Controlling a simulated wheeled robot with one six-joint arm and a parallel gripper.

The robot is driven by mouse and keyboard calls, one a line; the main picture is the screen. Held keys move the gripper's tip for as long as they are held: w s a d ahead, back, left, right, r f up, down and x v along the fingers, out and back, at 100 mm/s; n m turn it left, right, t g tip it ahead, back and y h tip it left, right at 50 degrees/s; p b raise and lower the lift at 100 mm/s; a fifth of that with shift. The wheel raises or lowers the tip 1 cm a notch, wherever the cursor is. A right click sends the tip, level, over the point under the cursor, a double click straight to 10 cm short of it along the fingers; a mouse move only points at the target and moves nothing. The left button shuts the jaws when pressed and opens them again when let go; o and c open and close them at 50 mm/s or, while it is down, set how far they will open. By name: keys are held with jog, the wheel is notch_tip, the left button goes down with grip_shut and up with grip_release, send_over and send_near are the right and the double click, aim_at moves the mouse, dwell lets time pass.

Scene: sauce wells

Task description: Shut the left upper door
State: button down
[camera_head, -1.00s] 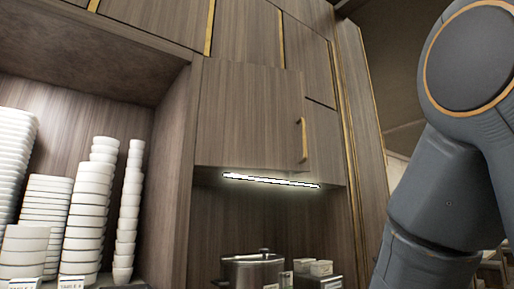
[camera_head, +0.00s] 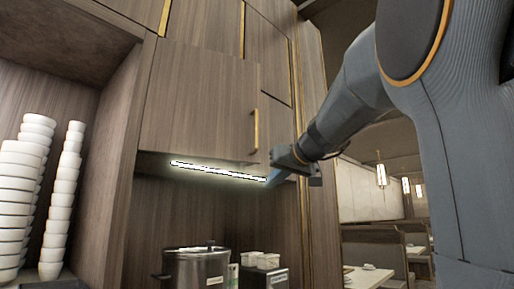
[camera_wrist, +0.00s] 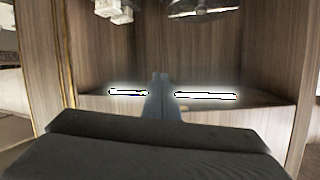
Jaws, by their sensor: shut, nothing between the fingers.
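The left upper door (camera_head: 198,98) is a brown wood-grain panel with a vertical brass handle (camera_head: 255,130) near its right edge. It appears to stand slightly ajar, its right edge proud of the neighbouring panel (camera_head: 278,125). My gripper (camera_head: 273,178) is just below and right of the door's lower right corner, near the end of the light strip. I cannot tell whether it touches the door. In the wrist view, the shut, empty fingers (camera_wrist: 160,80) point into the niche, which shows upside down. The door's face is not clear there.
A lit strip (camera_head: 215,171) runs under the cupboard. A steel pot (camera_head: 195,268) and small containers (camera_head: 262,260) stand in the niche below. Stacked white bowls (camera_head: 22,190) fill the left shelf. A dining area with tables (camera_head: 365,278) opens at right.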

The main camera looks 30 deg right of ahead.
jog(key=s+r+n+t, duration=0.1)
jog(key=s+r+t, duration=0.15)
jog(key=r, duration=0.65)
jog(key=s+r+n+t, duration=0.1)
jog(key=s+r, duration=0.2)
jog(key=r, duration=0.5)
jog(key=w+p, duration=0.6)
jog(key=w, duration=0.7)
jog(key=shift+w+d+r+p, duration=0.2)
jog(key=shift+w+d+p, duration=0.05)
jog(key=shift+d+p, duration=0.05)
